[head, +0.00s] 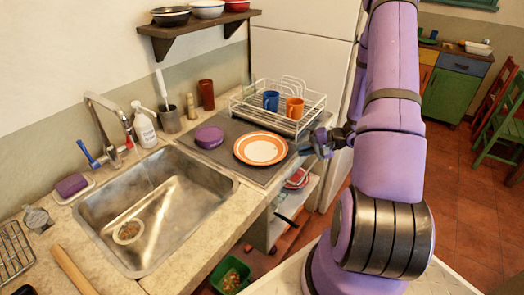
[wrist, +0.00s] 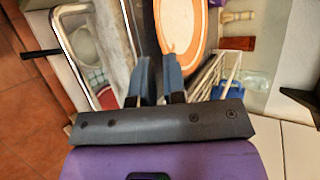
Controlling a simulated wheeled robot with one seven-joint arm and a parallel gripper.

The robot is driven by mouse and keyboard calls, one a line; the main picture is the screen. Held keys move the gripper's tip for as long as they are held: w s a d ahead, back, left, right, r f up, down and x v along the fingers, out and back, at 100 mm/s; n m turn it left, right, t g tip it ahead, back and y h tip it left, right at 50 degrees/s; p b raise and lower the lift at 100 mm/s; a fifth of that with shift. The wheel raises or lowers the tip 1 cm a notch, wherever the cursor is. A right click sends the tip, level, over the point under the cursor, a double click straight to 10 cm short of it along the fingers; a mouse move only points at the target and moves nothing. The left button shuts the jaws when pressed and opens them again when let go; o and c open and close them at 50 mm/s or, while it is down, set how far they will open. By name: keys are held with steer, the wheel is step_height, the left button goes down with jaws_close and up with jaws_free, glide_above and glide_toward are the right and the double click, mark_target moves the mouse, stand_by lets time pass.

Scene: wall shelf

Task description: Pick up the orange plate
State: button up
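The orange plate (head: 260,149), with a white centre and an orange rim, lies flat on the dark mat right of the sink. In the wrist view, part of the plate (wrist: 178,22) shows just beyond my fingertips. My gripper (head: 306,148) is right of the plate, close to its right rim and apparently apart from it. In the wrist view, my gripper (wrist: 158,62) has its two blue fingers apart with nothing between them. The right finger overlaps the plate's near edge in that view.
A white dish rack (head: 262,112) with a blue mug (head: 271,100) and an orange mug (head: 295,108) stands behind the plate. A purple round container (head: 209,137) is left of the plate. The sink (head: 160,205) lies further left. A low open shelf is below the counter's right end.

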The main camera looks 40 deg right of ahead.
mark_target(285, 153)
steer(key=shift+x, duration=3.3)
steer(key=shift+w+d, duration=0.1)
steer(key=shift+w, duration=0.1)
steer(key=shift+c, duration=0.3)
jaws_close()
steer(key=shift+r, duration=0.15)
